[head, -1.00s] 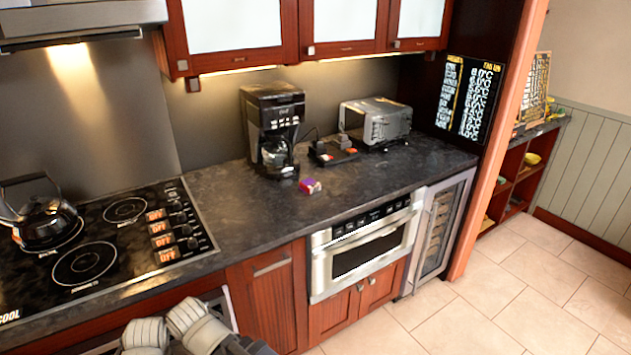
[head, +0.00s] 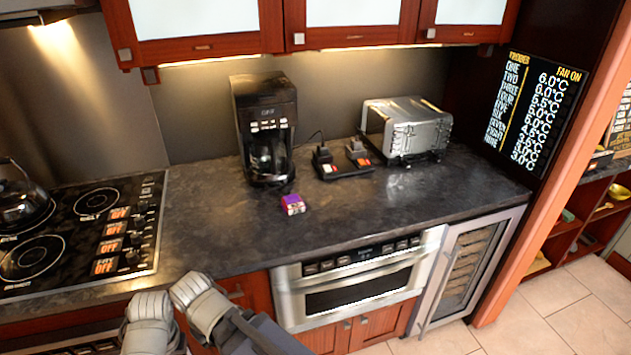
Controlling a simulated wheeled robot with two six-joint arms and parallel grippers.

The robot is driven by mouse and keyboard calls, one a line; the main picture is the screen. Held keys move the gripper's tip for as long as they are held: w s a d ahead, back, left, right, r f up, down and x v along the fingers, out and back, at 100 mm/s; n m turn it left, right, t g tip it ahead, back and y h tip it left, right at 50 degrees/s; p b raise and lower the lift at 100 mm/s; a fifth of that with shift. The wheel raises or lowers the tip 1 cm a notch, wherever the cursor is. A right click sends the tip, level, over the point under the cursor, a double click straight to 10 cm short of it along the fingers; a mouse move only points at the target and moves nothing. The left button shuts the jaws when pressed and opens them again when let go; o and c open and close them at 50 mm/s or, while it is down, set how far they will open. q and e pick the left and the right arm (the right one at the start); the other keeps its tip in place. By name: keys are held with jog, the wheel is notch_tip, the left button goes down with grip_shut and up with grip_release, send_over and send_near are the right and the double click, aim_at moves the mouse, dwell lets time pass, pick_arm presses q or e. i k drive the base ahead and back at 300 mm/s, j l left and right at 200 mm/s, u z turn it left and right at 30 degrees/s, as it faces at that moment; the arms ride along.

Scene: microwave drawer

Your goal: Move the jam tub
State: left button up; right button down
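A small purple tub with a pale, orange-marked side (head: 293,204), which I take for the jam tub, sits on the dark countertop (head: 220,225). It stands just in front of the coffee maker, back from the counter's front edge. The grey rounded parts at the bottom left of the head view are my own arm links, in front of the lower cabinets. Nothing touches the tub.
A black coffee maker (head: 265,130) stands behind the tub. A black double device (head: 342,162) and a silver toaster oven (head: 407,128) are to its right. The microwave drawer (head: 360,280) is shut below the counter. A stove (head: 75,230) is at left.

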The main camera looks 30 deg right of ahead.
aim_at(293, 204)
jog(key=l+u, duration=0.15)
jog(key=l, duration=0.45)
jog(key=l+u, duration=0.15)
jog(key=l, duration=0.5)
jog(key=k+l+u, duration=0.15)
jog(key=l, duration=0.45)
jog(key=k+l+u, duration=0.15)
jog(key=l, duration=0.45)
